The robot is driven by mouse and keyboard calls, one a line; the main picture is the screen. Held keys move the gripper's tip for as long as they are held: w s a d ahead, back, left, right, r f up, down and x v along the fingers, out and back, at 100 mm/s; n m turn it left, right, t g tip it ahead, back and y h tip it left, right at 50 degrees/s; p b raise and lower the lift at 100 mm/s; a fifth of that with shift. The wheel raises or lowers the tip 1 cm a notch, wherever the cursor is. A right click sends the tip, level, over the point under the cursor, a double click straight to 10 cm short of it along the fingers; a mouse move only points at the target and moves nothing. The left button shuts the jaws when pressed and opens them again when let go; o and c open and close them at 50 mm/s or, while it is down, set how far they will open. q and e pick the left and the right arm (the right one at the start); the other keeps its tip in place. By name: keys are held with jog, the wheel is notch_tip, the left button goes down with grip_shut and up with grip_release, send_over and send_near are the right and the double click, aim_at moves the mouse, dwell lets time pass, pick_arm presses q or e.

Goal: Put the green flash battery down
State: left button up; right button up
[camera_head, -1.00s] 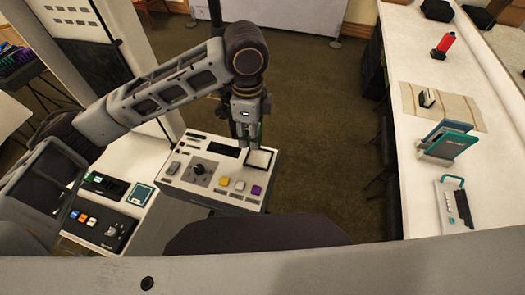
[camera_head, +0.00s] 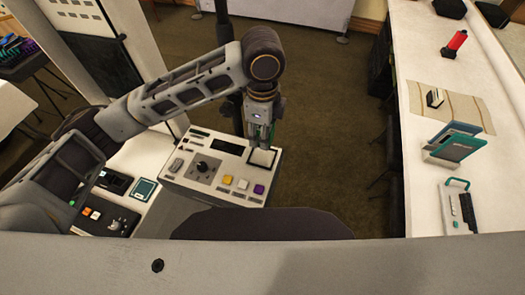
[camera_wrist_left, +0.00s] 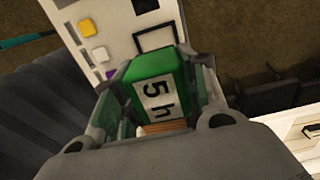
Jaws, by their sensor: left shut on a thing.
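The green flash battery (camera_wrist_left: 148,70) is a green block with a white label reading "5 h" in the left wrist view. My left gripper (camera_wrist_left: 160,78) is shut on it, with a finger on either side. In the head view my left gripper (camera_head: 261,138) points down at the far right corner of a white console (camera_head: 190,176), close to a black-framed white square (camera_head: 263,157). The square also shows beyond the battery in the wrist view (camera_wrist_left: 157,38). I cannot tell whether the battery touches the console. My right gripper is not in view.
The console carries a black knob (camera_head: 201,168) and yellow, white and purple buttons (camera_head: 243,185). A lower white surface with dark devices (camera_head: 104,217) lies left. A long white counter (camera_head: 419,150) at right holds folders (camera_head: 456,146) and a red object (camera_head: 456,41). Carpet lies between.

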pick_arm(q)
send_over(262, 157)
jog(key=shift+f, duration=2.35)
jog(key=shift+f+p, duration=0.3)
jog(key=shift+f, duration=1.55)
jog(key=o, duration=1.3)
jog(key=shift+f, duration=0.1)
jog(key=shift+c, duration=0.2)
jog(key=shift+r+b, duration=0.45)
jog(key=shift+r, duration=5.65)
